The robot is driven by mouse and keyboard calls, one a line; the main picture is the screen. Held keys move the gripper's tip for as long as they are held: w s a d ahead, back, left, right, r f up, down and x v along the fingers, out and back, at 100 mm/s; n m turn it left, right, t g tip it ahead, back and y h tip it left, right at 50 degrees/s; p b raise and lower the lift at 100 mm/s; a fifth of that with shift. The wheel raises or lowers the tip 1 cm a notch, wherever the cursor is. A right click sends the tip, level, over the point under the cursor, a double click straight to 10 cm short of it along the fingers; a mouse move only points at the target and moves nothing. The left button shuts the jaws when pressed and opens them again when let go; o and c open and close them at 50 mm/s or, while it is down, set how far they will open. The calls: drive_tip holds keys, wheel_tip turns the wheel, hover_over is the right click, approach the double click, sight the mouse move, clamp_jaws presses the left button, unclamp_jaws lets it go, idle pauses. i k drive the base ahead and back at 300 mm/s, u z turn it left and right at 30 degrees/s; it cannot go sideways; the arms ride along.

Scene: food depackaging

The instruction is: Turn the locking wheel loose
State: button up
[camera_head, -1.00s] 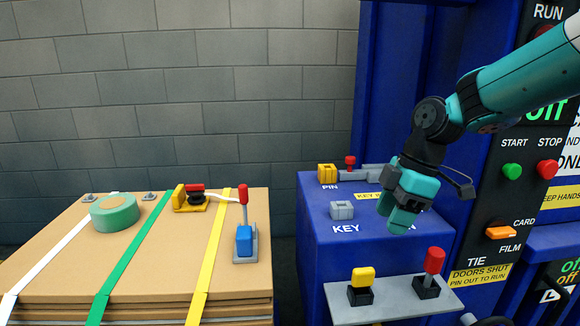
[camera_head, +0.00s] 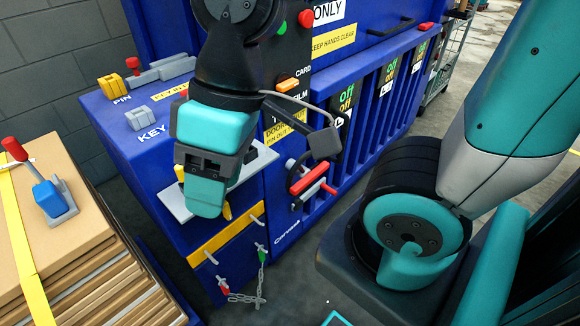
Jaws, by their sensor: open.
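The locking wheel (camera_head: 297,195) is on the front of the blue machine, right of centre in the head view. It is dark, with a thick red bar (camera_head: 309,178) across it and a small red-tipped handle at its right. My gripper (camera_head: 205,196) is left of the wheel, nearer the camera, and points down in front of the grey shelf. It is apart from the wheel and appears empty. Its finger gap is hard to see from this angle.
The grey shelf (camera_head: 258,161) juts out left of the wheel. A yellow bar (camera_head: 226,239) and a hanging chain (camera_head: 262,275) are below. Strapped cardboard (camera_head: 85,235) stands at the left. Vertical blue slats (camera_head: 375,110) lie right of the wheel.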

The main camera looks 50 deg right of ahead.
sight(307, 176)
drive_tip(key=u, duration=1.95)
drive_tip(key=k, duration=0.65)
drive_tip(key=z, duration=3.1)
